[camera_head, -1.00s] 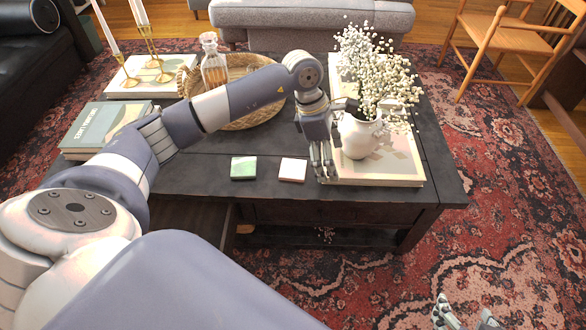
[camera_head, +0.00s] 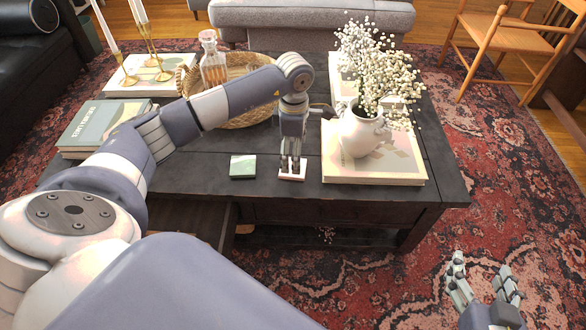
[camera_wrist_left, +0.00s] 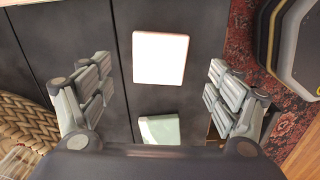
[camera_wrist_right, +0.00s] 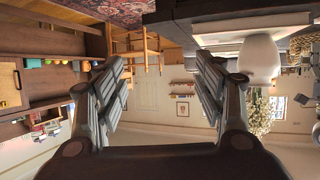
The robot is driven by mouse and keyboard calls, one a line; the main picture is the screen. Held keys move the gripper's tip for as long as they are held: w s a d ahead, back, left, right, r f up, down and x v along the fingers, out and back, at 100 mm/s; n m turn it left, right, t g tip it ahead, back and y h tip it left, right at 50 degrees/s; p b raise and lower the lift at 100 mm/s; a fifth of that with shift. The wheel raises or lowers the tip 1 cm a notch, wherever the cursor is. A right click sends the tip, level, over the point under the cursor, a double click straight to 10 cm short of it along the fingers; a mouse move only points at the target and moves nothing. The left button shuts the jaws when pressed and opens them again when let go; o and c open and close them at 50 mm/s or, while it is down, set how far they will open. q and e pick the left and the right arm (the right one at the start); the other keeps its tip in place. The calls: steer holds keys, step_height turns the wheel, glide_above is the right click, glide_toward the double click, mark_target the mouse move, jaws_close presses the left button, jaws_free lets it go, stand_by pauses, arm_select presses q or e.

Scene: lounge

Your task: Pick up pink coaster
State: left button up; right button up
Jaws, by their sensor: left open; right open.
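The pink coaster (camera_head: 292,175) lies flat near the front edge of the dark coffee table, a pale square partly hidden behind my left gripper's fingers. It also shows whole in the left wrist view (camera_wrist_left: 160,58), between the open fingers and beyond them. My left gripper (camera_head: 291,166) points down over the coaster; it is open, with nothing between its fingers (camera_wrist_left: 160,90). Whether its fingertips touch the coaster or table I cannot tell. My right gripper (camera_head: 484,278) is open and empty, low at the right over the rug, away from the table; it shows in the right wrist view (camera_wrist_right: 162,75).
A green coaster (camera_head: 243,167) lies just left of the pink one. A book (camera_head: 375,172) with a white flower vase (camera_head: 362,134) stands close on the right. A woven tray (camera_head: 250,119) with a glass decanter (camera_head: 213,65) is behind. The front table strip is otherwise clear.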

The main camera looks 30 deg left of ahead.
arm_select(q)
step_height(320, 180, down, 5)
steer(key=shift+a+r+b, duration=0.1)
steer(key=shift+b, duration=0.65)
arm_select(e)
step_height(320, 180, up, 7)
steer(key=w+a+t+y, duration=0.1)
steer(key=w+t, duration=0.1)
steer(key=t, duration=0.2)
steer(key=shift+w+a+r, duration=0.15)
steer(key=shift+w+a, duration=0.1)
steer(key=shift+a, duration=0.1)
arm_select(q)
steer(key=shift+c, duration=0.3)
steer(key=c, duration=1.2)
